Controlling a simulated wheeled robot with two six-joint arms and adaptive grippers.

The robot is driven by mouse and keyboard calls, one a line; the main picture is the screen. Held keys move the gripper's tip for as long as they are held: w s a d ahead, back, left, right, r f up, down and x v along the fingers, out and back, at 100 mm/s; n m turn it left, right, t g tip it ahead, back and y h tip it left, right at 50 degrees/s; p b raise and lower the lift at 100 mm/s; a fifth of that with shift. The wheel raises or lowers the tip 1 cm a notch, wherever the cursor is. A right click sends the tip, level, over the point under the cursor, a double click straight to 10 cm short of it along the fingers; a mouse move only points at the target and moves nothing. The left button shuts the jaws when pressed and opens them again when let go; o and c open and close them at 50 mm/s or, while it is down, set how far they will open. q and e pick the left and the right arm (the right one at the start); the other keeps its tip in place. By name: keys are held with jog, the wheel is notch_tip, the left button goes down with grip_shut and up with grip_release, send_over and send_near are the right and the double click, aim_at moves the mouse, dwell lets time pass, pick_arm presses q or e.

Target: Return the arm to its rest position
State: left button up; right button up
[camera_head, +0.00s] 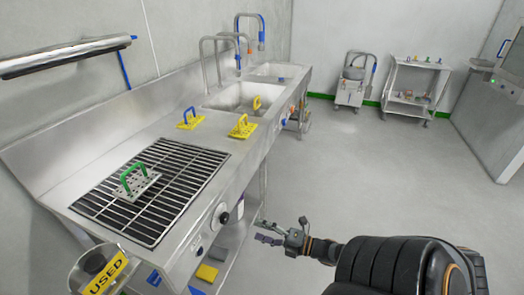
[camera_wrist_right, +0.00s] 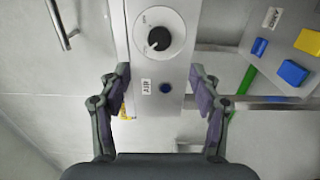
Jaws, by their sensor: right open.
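My right gripper (camera_head: 272,233) reaches in from the lower right in the head view, over the floor just off the front of the steel counter. In the right wrist view its two fingers (camera_wrist_right: 161,98) are spread wide apart with nothing between them. Behind the gap the counter's front panel shows, with a black and white dial (camera_wrist_right: 158,38) and a small blue button (camera_wrist_right: 166,88). The right arm is bent, its dark padded links filling the lower right of the head view. My left gripper is not in view.
The steel counter (camera_head: 90,170) carries a dark grate (camera_head: 180,185) with a green-handled plate (camera_head: 137,185). A bin marked USED (camera_head: 107,272) is at lower left. A steel cart (camera_head: 412,88) stands far back. The floor at right is clear.

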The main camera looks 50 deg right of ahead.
dwell(0.4)
jog(key=s+d+f+m+g+h+p, duration=0.1)
jog(key=s+d+f+m+g+h, duration=0.25)
jog(key=f, duration=0.55)
jog(key=s+d+f+m+g+h+p, duration=0.1)
jog(key=s+f+m+h, duration=0.1)
jog(key=s+f+m, duration=0.35)
jog(key=s+d+f+m+g+h, duration=0.25)
jog(key=f+m, duration=0.25)
jog(key=f, duration=0.6)
jog(key=s+a+f+m+g+p, duration=0.1)
jog(key=s+a+f+m+g, duration=0.7)
jog(key=s+a+f, duration=0.5)
jog(key=s+a, duration=0.3)
jog(key=s, duration=0.1)
jog(key=shift+s+f+p, duration=0.25)
jog(key=shift+s+p, duration=0.05)
